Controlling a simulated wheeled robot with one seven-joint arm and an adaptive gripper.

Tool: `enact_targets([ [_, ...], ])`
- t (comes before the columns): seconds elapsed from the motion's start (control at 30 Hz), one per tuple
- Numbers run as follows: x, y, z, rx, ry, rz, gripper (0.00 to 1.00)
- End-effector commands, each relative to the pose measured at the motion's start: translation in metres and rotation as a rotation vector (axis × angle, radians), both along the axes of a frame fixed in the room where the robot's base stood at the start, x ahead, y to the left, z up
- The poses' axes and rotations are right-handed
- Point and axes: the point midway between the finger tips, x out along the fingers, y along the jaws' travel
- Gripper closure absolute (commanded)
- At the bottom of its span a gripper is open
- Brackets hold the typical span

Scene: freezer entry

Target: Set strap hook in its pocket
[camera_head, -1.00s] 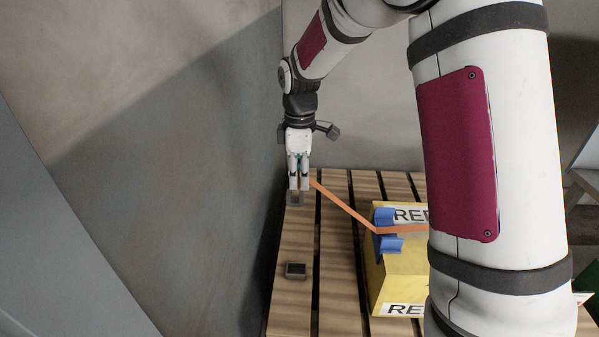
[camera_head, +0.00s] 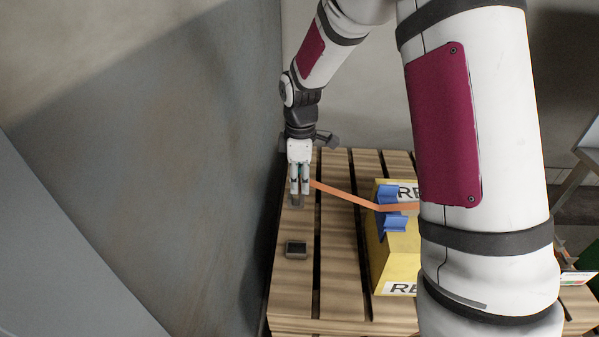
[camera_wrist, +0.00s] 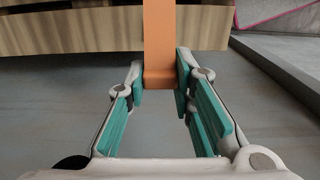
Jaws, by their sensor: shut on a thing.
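My gripper (camera_head: 299,193) is shut on the end of the orange strap (camera_head: 345,195) and points down over the far left of the wooden pallet (camera_head: 335,265). In the wrist view the strap (camera_wrist: 159,40) runs between the fingers, its end (camera_wrist: 160,82) at the fingertips. The hook itself is not clearly distinguishable. A small dark grey pocket (camera_head: 297,202) lies right at the fingertips, partly hidden by them; I cannot tell whether the strap end is inside it. A second dark pocket (camera_head: 296,249) sits nearer on the same left board.
The strap runs right to blue corner pieces (camera_head: 393,207) on a yellow box (camera_head: 395,260) with printed labels. A grey wall (camera_head: 190,190) stands close left of the pallet. My upper arm hides the right side.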

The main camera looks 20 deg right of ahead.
Motion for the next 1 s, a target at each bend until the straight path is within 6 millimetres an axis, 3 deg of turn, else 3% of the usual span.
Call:
enact_targets([
  [1.0, 0.001, 0.000, -0.094, 0.000, 0.000, 0.001, 1.00],
])
